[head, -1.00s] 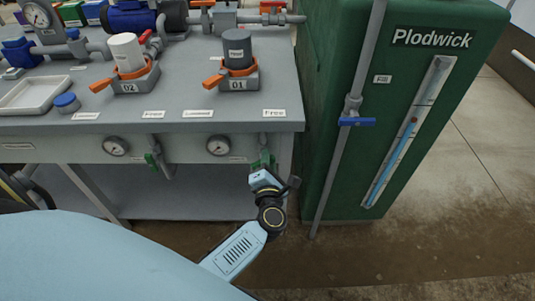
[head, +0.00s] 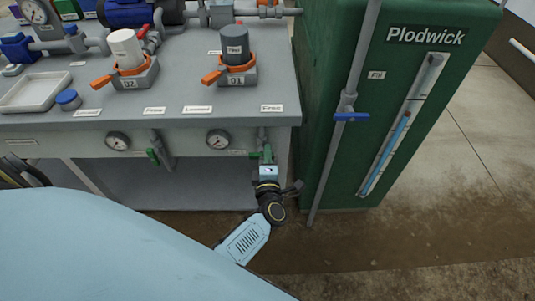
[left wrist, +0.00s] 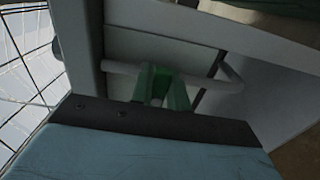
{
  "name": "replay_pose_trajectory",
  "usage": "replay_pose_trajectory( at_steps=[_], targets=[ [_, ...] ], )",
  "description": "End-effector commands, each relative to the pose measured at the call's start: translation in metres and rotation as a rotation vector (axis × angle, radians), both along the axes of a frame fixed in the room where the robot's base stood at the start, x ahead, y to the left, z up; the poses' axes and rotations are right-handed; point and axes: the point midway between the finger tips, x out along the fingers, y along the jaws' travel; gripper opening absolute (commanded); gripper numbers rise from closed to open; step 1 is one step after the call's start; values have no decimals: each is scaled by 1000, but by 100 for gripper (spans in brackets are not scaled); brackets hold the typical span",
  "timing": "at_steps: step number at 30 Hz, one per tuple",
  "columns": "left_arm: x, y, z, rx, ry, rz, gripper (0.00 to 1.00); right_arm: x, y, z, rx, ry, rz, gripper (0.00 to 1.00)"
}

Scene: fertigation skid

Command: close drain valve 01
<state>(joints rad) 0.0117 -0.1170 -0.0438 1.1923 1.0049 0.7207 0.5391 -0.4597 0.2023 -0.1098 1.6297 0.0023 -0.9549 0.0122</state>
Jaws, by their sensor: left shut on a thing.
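A green-handled valve (head: 256,155) hangs on a grey pipe under the bench's front edge, below the dark filter marked 01 (head: 236,50). Its tag is too small to read, and my gripper partly hides it. My left gripper (head: 267,160) reaches up to it from below and is shut on its green handle. The handle's exact angle is hard to tell. My right gripper is not in view.
A similar green valve (head: 153,156) hangs further left below the filter marked 02 (head: 127,50). Two round gauges sit on the bench front. A green tank cabinet (head: 330,90) with a blue-handled fill valve (head: 350,117) stands close to the right. The floor in front is clear.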

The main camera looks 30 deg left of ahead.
Motion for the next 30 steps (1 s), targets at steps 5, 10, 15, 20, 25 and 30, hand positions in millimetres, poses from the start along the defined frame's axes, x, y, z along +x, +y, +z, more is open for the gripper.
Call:
replay_pose_trajectory(
  at_steps=[5, 10, 15, 20, 25, 30],
  targets=[
    [0, 0, -1, 9, 8, -1, 0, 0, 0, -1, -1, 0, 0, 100],
    [0, 0, -1, 9, 8, -1, 0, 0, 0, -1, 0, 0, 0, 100],
    [0, 0, -1, 8, 7, -1, 30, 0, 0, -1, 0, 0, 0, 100],
    [0, 0, -1, 7, 6, -1, 38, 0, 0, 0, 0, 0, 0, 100],
    [-1, 0, 0, 6, 5, 0, 38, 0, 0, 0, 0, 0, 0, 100],
    [-13, -8, -1, 5, 8, -1, 38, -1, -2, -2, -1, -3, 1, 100]
  ],
)
